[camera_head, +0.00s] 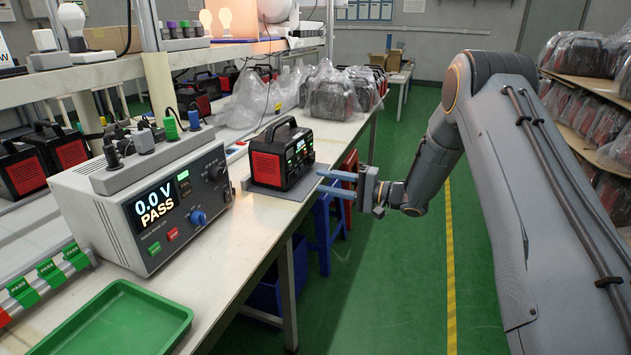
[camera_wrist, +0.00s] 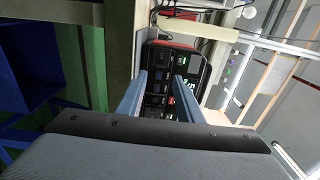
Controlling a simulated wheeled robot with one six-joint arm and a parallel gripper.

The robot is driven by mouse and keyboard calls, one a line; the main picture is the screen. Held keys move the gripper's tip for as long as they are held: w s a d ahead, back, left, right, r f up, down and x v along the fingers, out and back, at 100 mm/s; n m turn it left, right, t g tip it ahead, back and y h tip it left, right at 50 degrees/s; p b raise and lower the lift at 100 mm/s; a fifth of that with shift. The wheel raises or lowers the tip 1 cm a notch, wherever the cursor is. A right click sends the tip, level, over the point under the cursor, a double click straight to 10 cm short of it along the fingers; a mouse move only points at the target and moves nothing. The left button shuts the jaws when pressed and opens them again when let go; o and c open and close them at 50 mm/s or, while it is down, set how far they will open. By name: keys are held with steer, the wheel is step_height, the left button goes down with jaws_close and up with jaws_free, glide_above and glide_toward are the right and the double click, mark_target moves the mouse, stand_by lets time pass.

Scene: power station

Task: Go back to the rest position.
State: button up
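My gripper (camera_head: 322,181) is at the end of my arm, level and pointing left at the front panel of a black and red power station (camera_head: 283,155). In the wrist view my gripper (camera_wrist: 160,77) has its two fingers spread, with nothing held between them. The power station (camera_wrist: 158,98) shows behind and between the fingers, its dark panel with sockets facing me. It stands upright on a grey mat (camera_head: 268,190) at the bench edge. The fingertips look just short of it; I cannot tell the exact gap.
A tester (camera_head: 150,205) reading "0.0 V PASS" stands left on the bench (camera_head: 210,297), behind a green tray (camera_head: 125,325). Bagged power stations (camera_head: 335,95) sit further back. A blue stool (camera_head: 325,235) is under the bench edge. Loaded shelves (camera_head: 590,150) stand right; green floor (camera_head: 395,290) is open between.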

steer(key=shift+s+d, duration=0.15)
steer(key=shift+d, duration=0.15)
